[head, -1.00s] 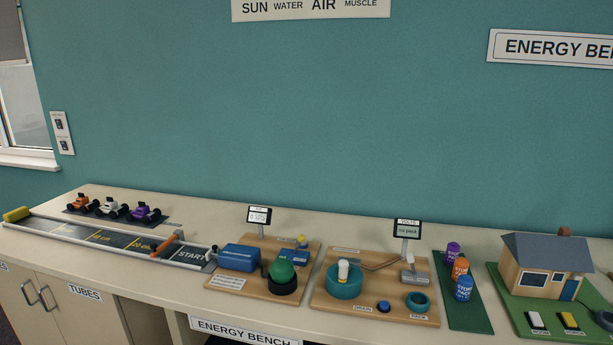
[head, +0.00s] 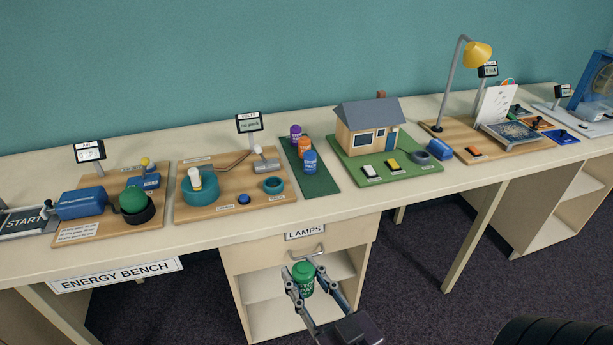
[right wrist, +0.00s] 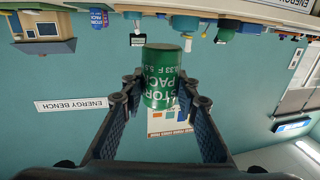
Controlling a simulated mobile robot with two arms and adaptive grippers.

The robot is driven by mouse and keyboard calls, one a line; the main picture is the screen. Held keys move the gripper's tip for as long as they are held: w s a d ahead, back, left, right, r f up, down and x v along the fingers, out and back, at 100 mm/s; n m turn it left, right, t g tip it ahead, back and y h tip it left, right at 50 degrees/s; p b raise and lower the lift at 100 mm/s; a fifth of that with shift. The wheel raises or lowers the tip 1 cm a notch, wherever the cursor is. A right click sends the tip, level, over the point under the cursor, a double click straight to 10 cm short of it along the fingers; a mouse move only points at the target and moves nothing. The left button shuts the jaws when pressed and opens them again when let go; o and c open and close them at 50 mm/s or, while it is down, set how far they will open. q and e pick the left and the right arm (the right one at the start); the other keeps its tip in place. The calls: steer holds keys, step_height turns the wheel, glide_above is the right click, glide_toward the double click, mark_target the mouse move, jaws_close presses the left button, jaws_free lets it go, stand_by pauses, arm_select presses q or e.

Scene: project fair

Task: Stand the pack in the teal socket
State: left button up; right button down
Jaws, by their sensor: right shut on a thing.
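A green store pack (head: 303,279) is between the fingers of my right gripper (head: 305,272), which is shut on it. In the head view the pack looks upright, in front of the bench and below its top. In the right wrist view the pack (right wrist: 161,78) also sits between the fingertips (right wrist: 161,92), with its printed label facing the camera. The teal socket (head: 273,185) is a small ring at the right front of a wooden board. It looks empty and lies farther back than the gripper, up and left of it in the picture. My left gripper is not in view.
Purple, orange and blue packs (head: 310,162) stand on a green mat (head: 322,184) right of the board. A small meter (head: 249,123) stands behind.

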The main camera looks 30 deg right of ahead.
steer(key=w+d+f+m+h, duration=0.15)
steer(key=w+d, duration=0.35)
steer(key=w, duration=0.6)
steer(key=w+d+r+m+g+h, duration=0.3)
steer(key=w+d+r+m+h, duration=0.2)
steer(key=w+d+r, duration=1)
steer(key=w+d+h, duration=0.3)
steer(key=w, duration=0.1)
steer(key=shift+w+d+r, duration=0.15)
steer(key=shift+w+r, duration=0.15)
step_height(320, 180, down, 15)
steer(key=shift+f+b, duration=0.2)
steer(key=shift+b, duration=0.8)
step_height(320, 180, down, 4)
steer(key=shift+f+b, duration=0.2)
steer(key=shift+b, duration=0.95)
